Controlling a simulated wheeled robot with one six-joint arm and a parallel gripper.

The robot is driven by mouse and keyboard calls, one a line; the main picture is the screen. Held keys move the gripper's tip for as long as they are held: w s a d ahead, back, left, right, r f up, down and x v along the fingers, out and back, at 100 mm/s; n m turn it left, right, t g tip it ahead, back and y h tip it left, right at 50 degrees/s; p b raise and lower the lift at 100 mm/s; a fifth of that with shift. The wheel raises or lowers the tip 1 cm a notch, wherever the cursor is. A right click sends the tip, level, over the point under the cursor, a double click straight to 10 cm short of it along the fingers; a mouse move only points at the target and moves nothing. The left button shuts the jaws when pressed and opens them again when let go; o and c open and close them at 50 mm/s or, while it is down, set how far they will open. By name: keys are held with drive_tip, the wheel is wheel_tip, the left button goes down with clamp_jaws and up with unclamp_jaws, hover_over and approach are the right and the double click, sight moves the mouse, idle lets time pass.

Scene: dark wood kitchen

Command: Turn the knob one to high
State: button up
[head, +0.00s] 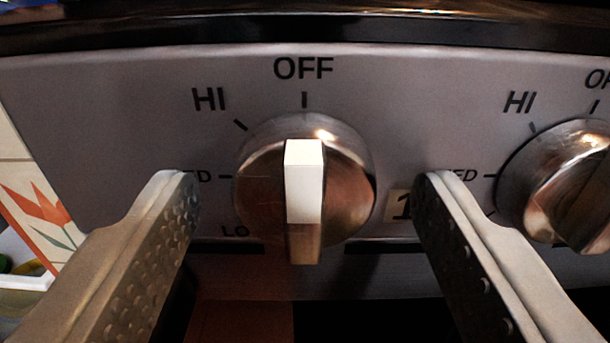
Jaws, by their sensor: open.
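Knob one (262,188) is a round, shiny metal knob in the middle of the head view. Its raised grip bar with a white face (304,180) stands upright, with its top toward the OFF mark (303,69). The HI mark (210,99) is up and to the left of the knob. The MED and LO marks at its left are partly hidden. My gripper (308,185) is open, with one finger on each side of the knob and a gap to the grip bar on both sides. A label reading 1 is partly hidden by the right finger.
A second metal knob (568,183) with its own HI mark is at the right edge, close to my right finger. The grey panel (420,110) holds both knobs under a dark top edge (300,28). A tile with a red flower (40,210) is at the left.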

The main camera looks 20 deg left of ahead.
drive_tip(key=c, duration=1)
drive_tip(key=shift+o, duration=0.2)
drive_tip(key=shift+n, duration=0.3)
drive_tip(key=n, duration=0.4)
drive_tip(key=shift+n, duration=2)
drive_tip(key=o, duration=1)
drive_tip(key=shift+c, duration=0.2)
